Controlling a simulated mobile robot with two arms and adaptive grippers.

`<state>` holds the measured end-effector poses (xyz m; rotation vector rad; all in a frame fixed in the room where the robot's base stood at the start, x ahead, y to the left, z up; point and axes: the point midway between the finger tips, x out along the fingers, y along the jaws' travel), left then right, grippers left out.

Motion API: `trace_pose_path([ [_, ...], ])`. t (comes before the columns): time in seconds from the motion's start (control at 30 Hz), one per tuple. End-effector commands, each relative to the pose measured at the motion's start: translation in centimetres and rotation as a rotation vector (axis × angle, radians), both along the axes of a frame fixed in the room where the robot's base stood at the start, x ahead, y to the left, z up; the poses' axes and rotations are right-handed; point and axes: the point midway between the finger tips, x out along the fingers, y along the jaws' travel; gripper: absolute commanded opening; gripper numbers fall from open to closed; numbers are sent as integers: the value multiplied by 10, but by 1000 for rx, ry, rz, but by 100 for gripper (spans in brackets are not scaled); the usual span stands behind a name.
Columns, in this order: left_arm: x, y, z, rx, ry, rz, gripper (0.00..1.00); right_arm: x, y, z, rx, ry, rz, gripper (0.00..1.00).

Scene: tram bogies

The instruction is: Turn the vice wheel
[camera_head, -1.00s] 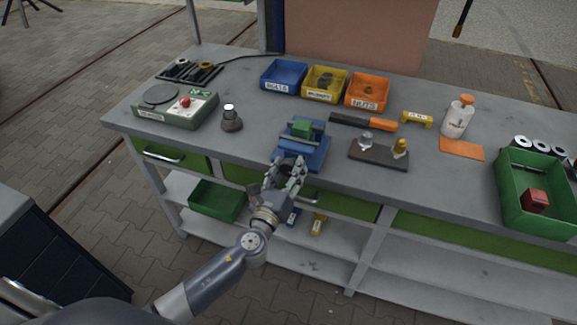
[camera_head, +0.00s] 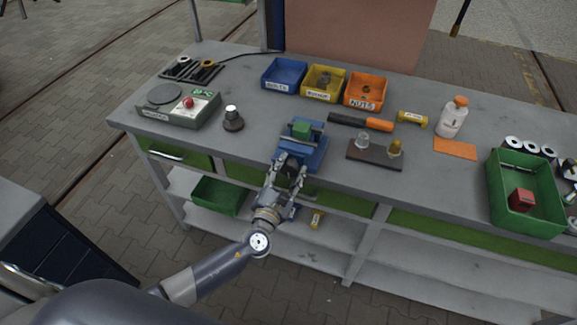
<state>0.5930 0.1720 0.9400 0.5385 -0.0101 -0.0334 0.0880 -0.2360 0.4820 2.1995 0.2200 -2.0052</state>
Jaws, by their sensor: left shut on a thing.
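A blue vice (camera_head: 311,151) stands at the front edge of the grey workbench, with a green block (camera_head: 301,129) between its jaws. My left gripper (camera_head: 288,168) is at the front of the vice, below the block. Its fingers are shut on the vice wheel (camera_head: 288,171), which is mostly hidden between them. My right gripper is not in view.
Blue, yellow and orange bins (camera_head: 366,89) stand at the back of the bench (camera_head: 240,155). A grey device with a red button (camera_head: 189,102) and a dark weight (camera_head: 233,119) are to the left. A dark plate (camera_head: 375,154) lies close right of the vice. A green crate (camera_head: 497,196) is far right.

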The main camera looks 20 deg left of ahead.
Motion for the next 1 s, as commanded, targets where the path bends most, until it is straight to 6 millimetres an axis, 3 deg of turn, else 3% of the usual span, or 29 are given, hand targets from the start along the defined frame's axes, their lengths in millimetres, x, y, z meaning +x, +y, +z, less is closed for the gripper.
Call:
trace_pose_path([
  [0.4,-1,0,-1,187,-3,0,20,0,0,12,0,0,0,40],
  [0.97,-1,0,-2,211,-3,1,20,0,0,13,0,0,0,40],
  [1.0,-1,0,-2,211,-3,1,53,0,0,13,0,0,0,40],
])
